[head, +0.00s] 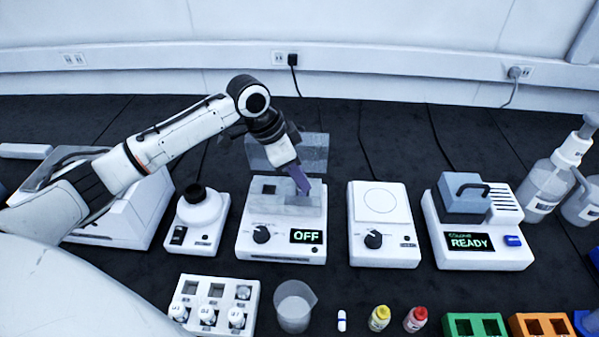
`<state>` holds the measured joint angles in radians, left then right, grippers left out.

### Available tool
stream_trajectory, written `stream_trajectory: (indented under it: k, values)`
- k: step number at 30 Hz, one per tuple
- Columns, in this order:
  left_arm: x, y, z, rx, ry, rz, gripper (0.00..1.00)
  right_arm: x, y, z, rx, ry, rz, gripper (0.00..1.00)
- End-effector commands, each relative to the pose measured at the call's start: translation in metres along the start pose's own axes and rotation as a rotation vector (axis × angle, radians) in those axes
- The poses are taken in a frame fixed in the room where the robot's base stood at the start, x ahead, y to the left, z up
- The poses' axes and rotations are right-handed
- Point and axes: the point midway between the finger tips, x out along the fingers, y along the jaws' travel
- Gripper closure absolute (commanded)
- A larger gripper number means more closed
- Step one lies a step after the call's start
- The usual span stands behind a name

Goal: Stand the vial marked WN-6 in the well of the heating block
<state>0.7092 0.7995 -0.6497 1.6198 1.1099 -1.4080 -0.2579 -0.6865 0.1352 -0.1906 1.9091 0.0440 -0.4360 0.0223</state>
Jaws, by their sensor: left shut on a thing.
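The heating block (246,233) is a white unit with a dial, a display reading OFF and a dark square opening (269,188) in its top. My left gripper (302,186) points down over the right part of its top, at a grey block-like area (298,203). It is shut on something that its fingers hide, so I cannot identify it. A white rack (223,325) at the lower left holds several light-capped vials (207,314); their labels are too small to read surely. I cannot tell which vial is WN-6. My right gripper is out of view.
A clear panel (314,150) stands behind the heating block. A white dial unit (384,215) and a READY unit (497,252) stand to its right. A beaker (294,308), yellow-capped vial (379,318) and red-capped vial (416,319) stand in front.

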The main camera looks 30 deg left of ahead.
Motion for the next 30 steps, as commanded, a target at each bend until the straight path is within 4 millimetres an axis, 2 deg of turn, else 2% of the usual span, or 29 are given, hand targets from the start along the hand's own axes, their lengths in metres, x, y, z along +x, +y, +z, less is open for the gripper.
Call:
stream_trajectory:
  k: [14,30]
  values:
    - [0.004,0.000,0.001,0.000,0.000,0.000,1.00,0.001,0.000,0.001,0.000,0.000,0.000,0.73]
    - [0.017,0.001,0.007,0.000,0.001,0.001,1.00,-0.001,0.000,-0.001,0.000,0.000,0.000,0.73]
